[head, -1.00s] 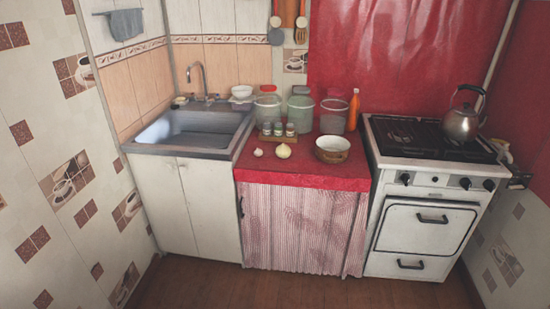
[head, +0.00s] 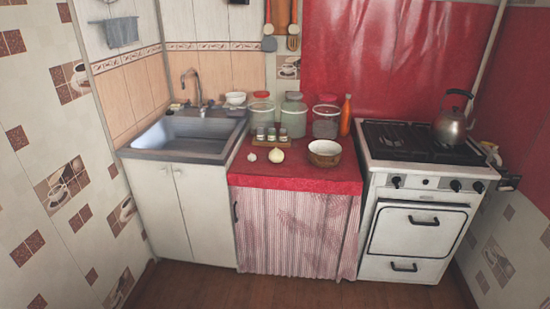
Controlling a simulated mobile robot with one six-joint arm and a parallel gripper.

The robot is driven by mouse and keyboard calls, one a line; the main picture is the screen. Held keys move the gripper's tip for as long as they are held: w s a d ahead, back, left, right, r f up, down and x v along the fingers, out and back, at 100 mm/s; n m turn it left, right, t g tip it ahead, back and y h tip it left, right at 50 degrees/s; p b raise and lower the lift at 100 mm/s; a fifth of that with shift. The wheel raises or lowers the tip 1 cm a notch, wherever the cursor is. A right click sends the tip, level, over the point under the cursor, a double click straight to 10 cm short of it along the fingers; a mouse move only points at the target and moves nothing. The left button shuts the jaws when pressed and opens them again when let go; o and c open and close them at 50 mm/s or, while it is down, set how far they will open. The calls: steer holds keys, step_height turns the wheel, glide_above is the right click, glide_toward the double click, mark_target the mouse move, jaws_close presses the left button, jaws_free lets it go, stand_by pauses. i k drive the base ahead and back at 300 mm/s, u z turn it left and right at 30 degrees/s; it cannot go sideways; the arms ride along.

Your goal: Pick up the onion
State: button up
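A pale yellow onion (head: 277,155) sits on the red oilcloth counter (head: 290,178), left of the bowl and near the counter's front. A smaller whitish bulb (head: 252,157), which looks like garlic, lies just to its left, apart from it. My gripper is not in view.
A bowl (head: 324,153) stands to the onion's right. Small spice jars (head: 271,134) on a stand are just behind it, with larger jars (head: 293,115) and an orange bottle (head: 346,115) farther back. A sink (head: 185,135) is at left, a stove (head: 415,195) with a kettle (head: 451,124) at right.

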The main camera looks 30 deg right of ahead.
mark_target(276, 156)
steer(key=z, duration=0.05)
steer(key=i, duration=0.9)
steer(key=u, duration=0.05)
